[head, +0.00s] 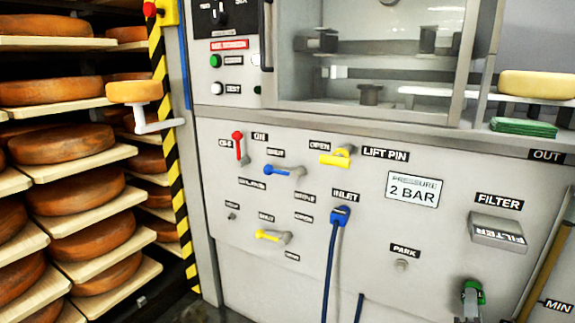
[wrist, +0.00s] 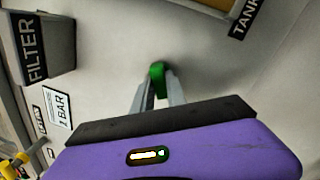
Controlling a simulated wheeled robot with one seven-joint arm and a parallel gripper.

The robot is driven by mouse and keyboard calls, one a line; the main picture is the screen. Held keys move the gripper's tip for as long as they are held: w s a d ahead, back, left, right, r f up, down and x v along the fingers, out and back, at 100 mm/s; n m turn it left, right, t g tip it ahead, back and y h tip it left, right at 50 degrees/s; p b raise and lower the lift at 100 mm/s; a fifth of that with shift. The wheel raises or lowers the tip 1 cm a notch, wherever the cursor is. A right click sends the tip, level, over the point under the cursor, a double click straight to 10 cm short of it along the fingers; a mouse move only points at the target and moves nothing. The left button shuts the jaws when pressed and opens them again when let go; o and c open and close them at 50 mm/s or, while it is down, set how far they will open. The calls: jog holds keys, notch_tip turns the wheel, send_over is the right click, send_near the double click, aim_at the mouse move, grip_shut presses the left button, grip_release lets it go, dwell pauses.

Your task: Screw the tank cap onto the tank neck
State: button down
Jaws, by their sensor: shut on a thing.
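The green tank cap (wrist: 157,72) shows in the wrist view between the two grey fingertips of my gripper (wrist: 156,82), which is shut on it. The pale panel is behind the cap. In the head view the green cap (head: 474,288) is at the lower right, low on the machine front, with my gripper (head: 470,298) at it. A tank neck is not clearly visible, and I cannot tell whether the cap touches one.
A FILTER box (head: 497,231) sticks out above the cap in the head view. A blue hose (head: 329,265) hangs from the inlet to the left. A gauge column (head: 545,262) with a MIN mark stands to the right. Cheese shelves (head: 75,155) fill the left side.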

jog(key=c, duration=1.3)
grip_release()
jog(key=shift+o, duration=0.2)
jog(key=v, duration=0.7)
jog(key=shift+s+a, duration=0.2)
jog(key=shift+s, duration=0.15)
jog(key=shift+f, duration=0.1)
jog(key=shift+c, duration=0.2)
